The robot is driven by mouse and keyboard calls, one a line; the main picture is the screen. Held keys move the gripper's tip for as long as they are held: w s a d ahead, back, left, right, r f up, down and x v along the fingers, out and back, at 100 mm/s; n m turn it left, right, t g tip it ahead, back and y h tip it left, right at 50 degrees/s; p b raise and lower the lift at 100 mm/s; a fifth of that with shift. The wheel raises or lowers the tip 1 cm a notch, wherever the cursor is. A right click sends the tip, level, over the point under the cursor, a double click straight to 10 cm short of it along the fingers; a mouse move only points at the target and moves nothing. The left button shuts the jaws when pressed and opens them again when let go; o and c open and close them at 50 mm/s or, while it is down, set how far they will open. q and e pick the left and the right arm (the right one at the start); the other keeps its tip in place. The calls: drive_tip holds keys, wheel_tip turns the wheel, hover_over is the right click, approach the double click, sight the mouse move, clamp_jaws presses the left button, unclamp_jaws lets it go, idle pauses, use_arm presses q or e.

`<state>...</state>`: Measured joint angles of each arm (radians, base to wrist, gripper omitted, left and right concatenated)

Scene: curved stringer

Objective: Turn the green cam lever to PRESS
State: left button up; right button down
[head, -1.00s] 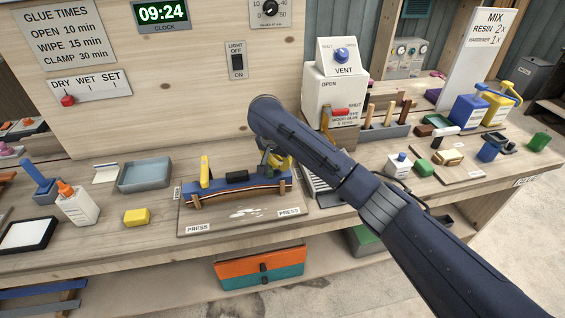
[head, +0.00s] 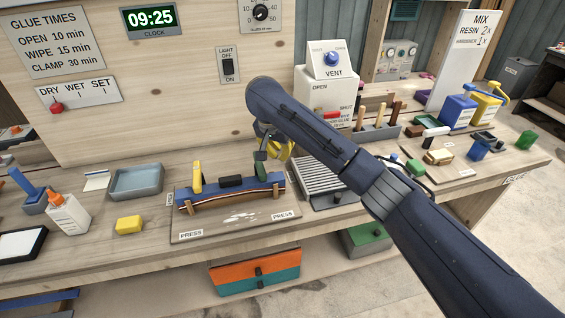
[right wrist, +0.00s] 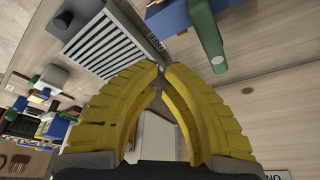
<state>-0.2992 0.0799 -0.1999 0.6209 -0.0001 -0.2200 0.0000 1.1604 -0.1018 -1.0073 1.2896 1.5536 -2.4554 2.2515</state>
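The green cam lever (head: 261,160) stands roughly upright at the right end of the blue curved form (head: 225,196), which sits on a board with two PRESS labels. A yellow lever (head: 197,178) stands at the form's left end. My right gripper (head: 280,149) is just right of the green lever, its upper part hidden by my arm. In the right wrist view its yellow fingers (right wrist: 161,68) come together at the tips with nothing between them. The green lever (right wrist: 205,35) shows there beyond the fingertips, to the right and apart from them. My left gripper is not in view.
A grey ribbed tray (head: 325,178) lies right of the board. A yellow block (head: 129,225), a glue bottle (head: 68,214) and a grey tray (head: 136,182) are to the left. The VENT box (head: 326,92) stands behind. The bench's front strip is mostly clear.

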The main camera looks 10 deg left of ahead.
drive_tip(key=shift+s+a+r, duration=0.1)
drive_tip(key=shift+a+r, duration=0.1)
drive_tip(key=shift+r, duration=0.45)
drive_tip(key=shift+s+a+r, duration=0.1)
drive_tip(key=shift+a+r, duration=0.05)
drive_tip(key=shift+r, duration=0.5)
drive_tip(key=shift+a+r, duration=0.2)
drive_tip(key=shift+r, duration=0.45)
